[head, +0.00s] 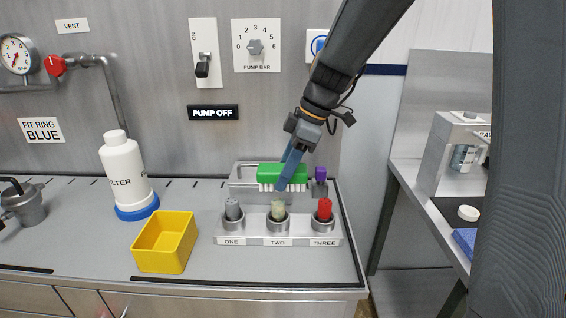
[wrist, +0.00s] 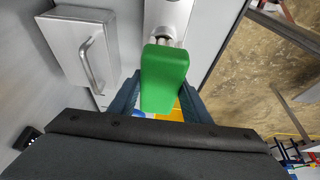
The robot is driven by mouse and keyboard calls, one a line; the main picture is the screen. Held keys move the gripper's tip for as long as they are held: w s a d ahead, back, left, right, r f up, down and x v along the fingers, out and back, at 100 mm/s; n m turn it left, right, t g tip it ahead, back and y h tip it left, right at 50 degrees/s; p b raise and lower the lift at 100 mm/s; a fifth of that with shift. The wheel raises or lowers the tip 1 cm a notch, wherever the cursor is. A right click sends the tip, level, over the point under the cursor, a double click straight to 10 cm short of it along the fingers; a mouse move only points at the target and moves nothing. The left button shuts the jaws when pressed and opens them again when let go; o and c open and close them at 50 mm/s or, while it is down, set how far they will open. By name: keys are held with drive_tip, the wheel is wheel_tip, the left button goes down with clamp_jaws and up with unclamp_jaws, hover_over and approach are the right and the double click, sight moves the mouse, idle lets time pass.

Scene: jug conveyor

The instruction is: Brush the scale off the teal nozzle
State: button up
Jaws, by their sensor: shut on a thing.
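My gripper (head: 285,180) is shut on a green brush (head: 270,172) with white bristles facing down. The green brush body (wrist: 165,75) also shows between my fingers in the wrist view. The brush is above and behind the middle nozzle (head: 278,210), which stands upright in the cup marked TWO. This nozzle looks pale cream-green and crusted; no clear teal shows. I cannot tell whether the bristles touch it. A grey nozzle (head: 232,208) stands in cup ONE and a red nozzle (head: 324,209) in cup THREE of the rack (head: 255,240).
A purple-topped item (head: 320,174) stands behind the rack at right. A yellow bin (head: 165,242) and a white filter bottle (head: 124,172) stand to the left. The pump sign (head: 213,112) reads PUMP OFF. The counter between bin and bottle is narrow.

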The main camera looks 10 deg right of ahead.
wheel_tip(320, 180, down, 4)
drive_tip(key=shift+f+b, duration=0.2)
drive_tip(key=shift+b, duration=0.85)
drive_tip(key=shift+a+r, duration=0.1)
drive_tip(key=shift+a, duration=0.2)
drive_tip(key=shift+c, duration=0.5)
drive_tip(key=shift+w+a+p, duration=0.15)
drive_tip(key=shift+a+p, duration=0.2)
drive_tip(key=shift+a, duration=0.45)
drive_tip(key=shift+d, duration=0.25)
drive_tip(key=shift+d+f, duration=0.25)
drive_tip(key=shift+d, duration=0.6)
drive_tip(key=shift+a, duration=0.35)
drive_tip(key=shift+a+p, duration=0.4)
drive_tip(key=shift+a, duration=0.4)
drive_tip(key=shift+d+b, duration=0.4)
drive_tip(key=shift+d, duration=0.75)
drive_tip(key=shift+a, duration=1.05)
drive_tip(key=shift+d+b, duration=0.3)
drive_tip(key=shift+d, duration=0.6)
drive_tip(key=shift+d+r, duration=0.2)
drive_tip(key=shift+s+a+r+p, duration=0.1)
drive_tip(key=shift+r+p, duration=1)
drive_tip(key=shift+r, duration=0.85)
drive_tip(key=shift+s+r+p, duration=0.1)
drive_tip(key=shift+r+p, duration=0.95)
drive_tip(key=shift+r, duration=0.9)
